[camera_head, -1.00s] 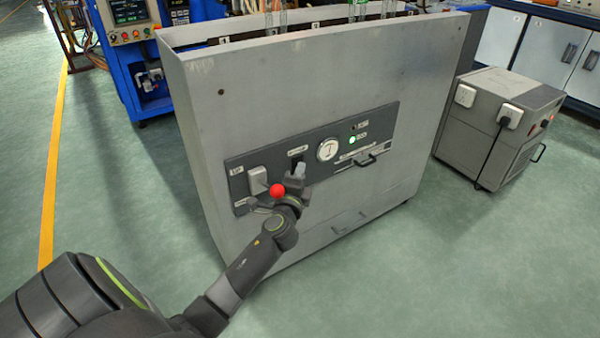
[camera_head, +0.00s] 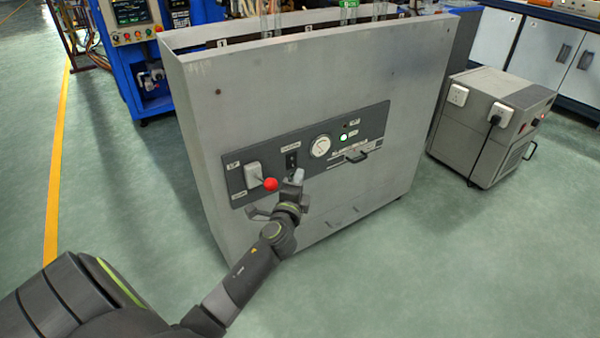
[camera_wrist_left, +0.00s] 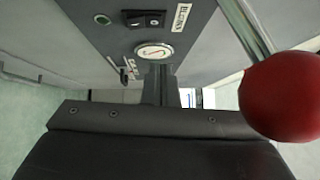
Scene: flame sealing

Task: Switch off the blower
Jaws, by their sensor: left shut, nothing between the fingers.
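The blower switch (camera_head: 291,160) is a small black rocker on the dark control panel of the grey cabinet. It also shows in the left wrist view (camera_wrist_left: 143,19), with a label beside it. My left gripper (camera_head: 298,177) is shut and empty, just below the switch and apart from it in the wrist view. Its closed fingers (camera_wrist_left: 160,84) point toward the panel. A round gauge (camera_head: 320,146) sits right of the switch, and a lit green lamp (camera_head: 344,138) is farther right. Which side of the rocker is pressed is too small to tell. My right gripper is not in view.
A lever with a red ball knob (camera_head: 270,184) sticks out left of the gripper; the knob is close in the wrist view (camera_wrist_left: 285,96). A panel handle (camera_head: 364,153) is at the right. Glass tubes (camera_head: 348,12) stand on top. A grey unit (camera_head: 490,125) stands right.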

